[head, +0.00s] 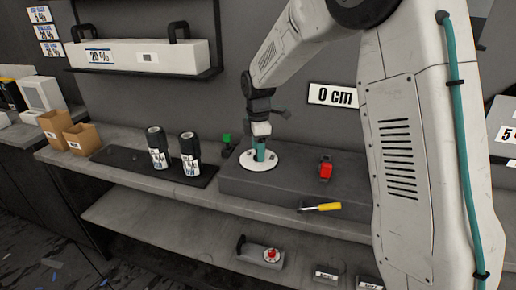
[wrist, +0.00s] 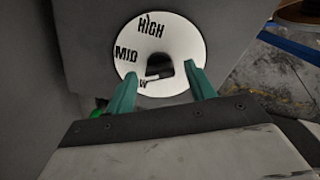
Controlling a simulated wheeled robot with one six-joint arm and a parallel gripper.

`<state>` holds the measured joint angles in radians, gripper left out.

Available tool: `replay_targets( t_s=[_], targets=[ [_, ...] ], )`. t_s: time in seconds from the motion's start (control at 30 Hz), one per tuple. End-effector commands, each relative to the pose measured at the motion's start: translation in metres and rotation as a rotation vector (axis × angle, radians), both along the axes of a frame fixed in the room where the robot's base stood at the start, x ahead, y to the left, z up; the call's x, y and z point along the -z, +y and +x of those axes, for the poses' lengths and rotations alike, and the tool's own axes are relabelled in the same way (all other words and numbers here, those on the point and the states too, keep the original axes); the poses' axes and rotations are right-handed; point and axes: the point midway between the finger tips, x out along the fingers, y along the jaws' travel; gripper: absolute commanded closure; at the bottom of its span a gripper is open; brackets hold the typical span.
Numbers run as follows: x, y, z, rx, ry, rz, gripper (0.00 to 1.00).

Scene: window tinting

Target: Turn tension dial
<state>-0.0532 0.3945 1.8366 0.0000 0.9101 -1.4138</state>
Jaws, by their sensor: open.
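The tension dial is a white round plate (wrist: 183,38) marked HIGH, MID and a partly hidden third word ending in W, in the wrist view. In the head view the dial plate (head: 254,163) lies on top of a grey block. My gripper (wrist: 162,80) has its teal fingers open, one on each side of the knob. It points down over the dial in the head view (head: 261,158). I cannot tell whether the fingers touch the knob.
A green button (head: 226,138) is left of the dial, and a red item (head: 325,168) and a yellow-handled tool (head: 320,207) are to its right. Two dark rolls (head: 157,148) (head: 190,153) stand on a black mat. A "0 cm" sign (head: 333,95) hangs behind.

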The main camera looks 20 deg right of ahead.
Motion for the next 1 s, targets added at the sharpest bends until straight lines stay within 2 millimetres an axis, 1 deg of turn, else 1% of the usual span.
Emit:
replay_targets(
  t_s=[0.23,0.27,0.3,0.37,0.4,0.77,1.0],
  targets=[
    [0.0014,-0.0004,0.0,0.001,0.0,0.0,0.45],
    [0.0014,-0.0004,-0.0001,0.001,0.0,0.0,0.51],
    [0.0014,-0.0004,-0.0001,0.001,0.0,0.0,0.62],
    [0.0013,-0.0004,0.0,0.001,0.0,0.0,0.79],
    [0.0013,-0.0004,0.0,0.001,0.0,0.0,0.9],
    [0.001,-0.0004,0.0001,0.036,0.0,0.0,0.9],
    [0.0008,-0.0004,0.0004,0.169,-0.001,0.0,0.9]
  ],
)
